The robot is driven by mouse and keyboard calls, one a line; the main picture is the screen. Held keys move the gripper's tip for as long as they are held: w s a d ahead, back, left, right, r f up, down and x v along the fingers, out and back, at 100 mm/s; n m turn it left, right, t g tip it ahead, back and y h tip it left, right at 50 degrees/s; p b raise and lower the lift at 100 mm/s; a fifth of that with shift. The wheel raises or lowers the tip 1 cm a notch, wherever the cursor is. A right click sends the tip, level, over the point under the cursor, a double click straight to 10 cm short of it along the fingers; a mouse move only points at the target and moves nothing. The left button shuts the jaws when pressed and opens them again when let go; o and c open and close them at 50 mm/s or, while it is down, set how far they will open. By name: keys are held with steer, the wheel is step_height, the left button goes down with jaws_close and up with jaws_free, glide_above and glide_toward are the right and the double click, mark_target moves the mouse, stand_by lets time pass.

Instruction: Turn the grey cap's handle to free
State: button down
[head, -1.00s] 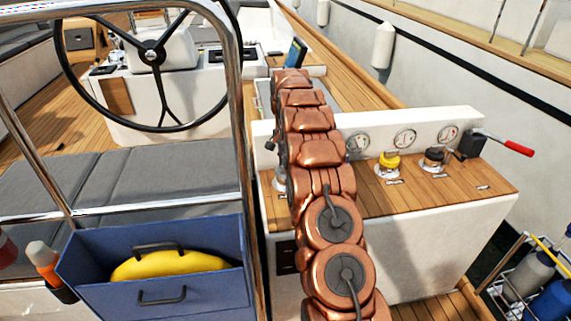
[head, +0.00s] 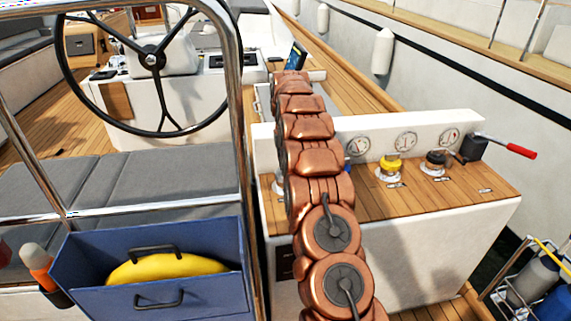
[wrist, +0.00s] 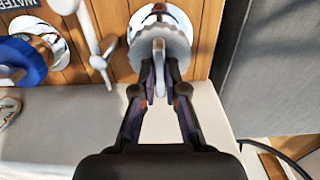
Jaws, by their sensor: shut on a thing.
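The grey cap (wrist: 172,42) shows in the wrist view at the top centre, with a scalloped rim and a chrome ring around its base on the wooden panel. Its pale handle (wrist: 159,70) points down in the picture, between my fingers. My gripper (wrist: 159,92) is shut on this handle, with one finger on each side. In the head view my copper arm hides the gripper and most of that end of the panel.
A blue cap (wrist: 24,62) and a white lever (wrist: 96,45) sit left of the grey cap in the wrist view. The head view shows a yellow cap (head: 391,166), a black cap (head: 436,161), gauges (head: 405,142) and a red-handled lever (head: 515,150) right of my arm.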

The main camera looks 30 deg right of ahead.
stand_by(0.4)
steer(key=c, duration=1.2)
jaws_free()
steer(key=shift+r, duration=0.1)
steer(key=shift+r, duration=3.6)
